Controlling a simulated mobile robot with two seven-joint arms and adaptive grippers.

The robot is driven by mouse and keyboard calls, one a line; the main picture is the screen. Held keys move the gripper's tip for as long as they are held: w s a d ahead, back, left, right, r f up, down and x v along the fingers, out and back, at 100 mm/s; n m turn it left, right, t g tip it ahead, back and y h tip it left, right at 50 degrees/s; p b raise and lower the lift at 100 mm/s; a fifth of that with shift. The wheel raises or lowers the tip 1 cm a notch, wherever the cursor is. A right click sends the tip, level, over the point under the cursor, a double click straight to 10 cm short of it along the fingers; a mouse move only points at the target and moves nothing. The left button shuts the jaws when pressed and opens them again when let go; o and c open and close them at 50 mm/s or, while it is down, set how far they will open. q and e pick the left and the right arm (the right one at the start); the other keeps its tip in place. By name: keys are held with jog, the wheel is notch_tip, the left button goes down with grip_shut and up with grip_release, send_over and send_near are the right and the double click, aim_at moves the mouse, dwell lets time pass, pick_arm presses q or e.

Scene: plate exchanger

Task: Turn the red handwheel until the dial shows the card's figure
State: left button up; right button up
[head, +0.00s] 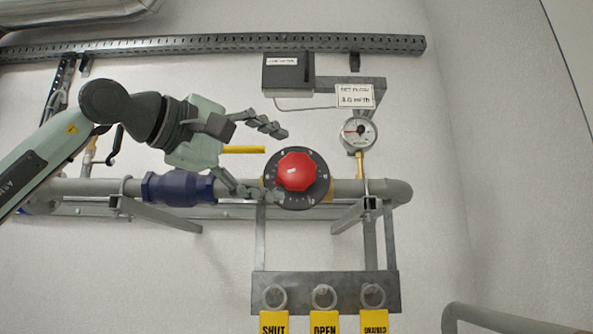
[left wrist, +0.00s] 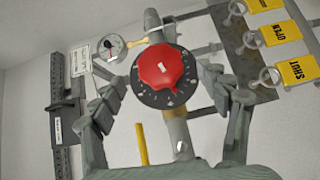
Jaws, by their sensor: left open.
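The red handwheel (head: 296,171) sits on a black round scale plate on the grey pipe; it also shows in the left wrist view (left wrist: 160,66). The dial (head: 358,134) is a round white gauge to the upper right of the wheel, with a red needle pointing left; its figures are too small to read. The white card (head: 355,96) above it reads "SET FLOW" and a figure that looks like 3.0 m³/h, blurred. My left gripper (head: 283,163) is open to the left of the wheel, its fingers spread to either side, apparently not touching it. My right gripper is not in view.
A yellow lever (head: 244,150) sticks out just left of the wheel, close behind my left gripper. A dark box (head: 288,73) hangs above. Below, a grey bracket (head: 325,282) carries yellow tags reading SHUT, OPEN and DRAINED. A grey rail (head: 510,318) stands at the lower right.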

aim_at(291, 168)
pick_arm(q)
jog(key=x, duration=0.5)
jog(key=shift+w+d+p, duration=0.2)
jog(key=shift+p, duration=0.15)
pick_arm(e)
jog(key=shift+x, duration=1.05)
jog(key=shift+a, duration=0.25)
pick_arm(q)
jog(key=c, duration=1.1)
jog(key=shift+c, duration=0.3)
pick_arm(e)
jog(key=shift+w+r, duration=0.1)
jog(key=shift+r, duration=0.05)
